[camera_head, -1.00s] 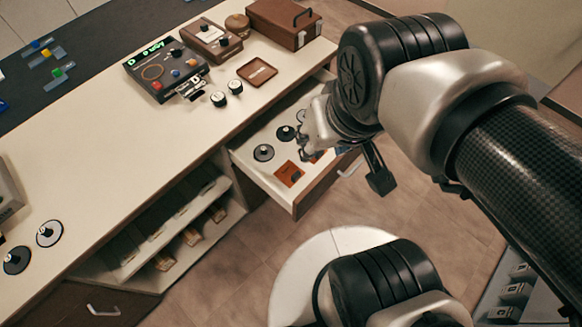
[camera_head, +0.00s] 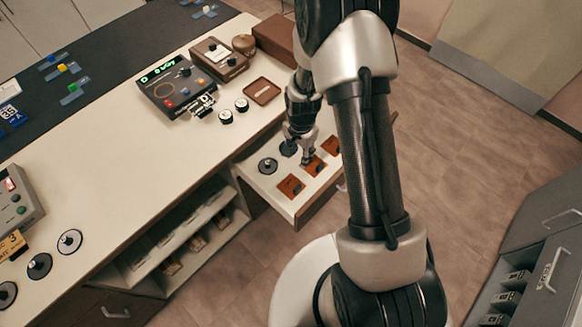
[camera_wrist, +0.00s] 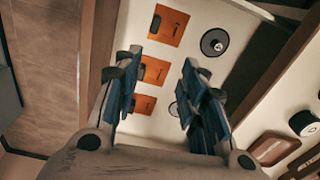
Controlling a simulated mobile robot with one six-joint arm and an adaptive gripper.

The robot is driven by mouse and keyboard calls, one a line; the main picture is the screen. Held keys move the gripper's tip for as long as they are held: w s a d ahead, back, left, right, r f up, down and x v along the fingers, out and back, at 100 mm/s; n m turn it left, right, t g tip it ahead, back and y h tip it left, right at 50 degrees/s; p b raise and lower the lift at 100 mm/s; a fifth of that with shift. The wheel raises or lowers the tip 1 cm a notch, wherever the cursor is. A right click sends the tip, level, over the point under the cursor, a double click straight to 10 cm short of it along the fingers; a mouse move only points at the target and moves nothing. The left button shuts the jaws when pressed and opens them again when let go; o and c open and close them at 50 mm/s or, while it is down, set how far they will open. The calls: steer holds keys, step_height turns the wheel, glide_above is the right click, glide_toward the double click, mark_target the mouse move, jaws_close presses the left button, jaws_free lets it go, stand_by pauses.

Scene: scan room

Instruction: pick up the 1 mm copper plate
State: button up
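Three square copper plates lie in the open drawer: a near one (camera_head: 290,187), a middle one (camera_head: 316,167) and a far one (camera_head: 331,146). The wrist view also shows the three plates, at its top (camera_wrist: 170,24), middle (camera_wrist: 155,70) and lower down (camera_wrist: 144,104). Each has a dark marking, too small to read, so I cannot tell which is 1 mm. My gripper (camera_head: 304,158) is over the drawer by the middle plate. In the wrist view my gripper (camera_wrist: 160,62) has its blue-padded fingers apart, with nothing held between them. The left finger overlaps the plates' edges.
Dark discs with knobs lie in the drawer, one nearer (camera_head: 268,165) and one farther (camera_head: 288,148). The counter (camera_head: 150,150) above holds a meter (camera_head: 177,84), a brown tray (camera_head: 262,91) and more discs. Shelves (camera_head: 185,245) stand open beside the drawer.

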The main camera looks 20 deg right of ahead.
steer(key=m+b, duration=0.1)
steer(key=b, duration=0.2)
glide_above(299, 186)
step_height(299, 186, down, 16)
steer(key=shift+s+a, duration=0.1)
steer(key=shift+s, duration=0.05)
steer(key=shift+f+b, duration=0.85)
steer(key=shift+f, duration=2.2)
steer(key=shift+r, duration=0.1)
jaws_close()
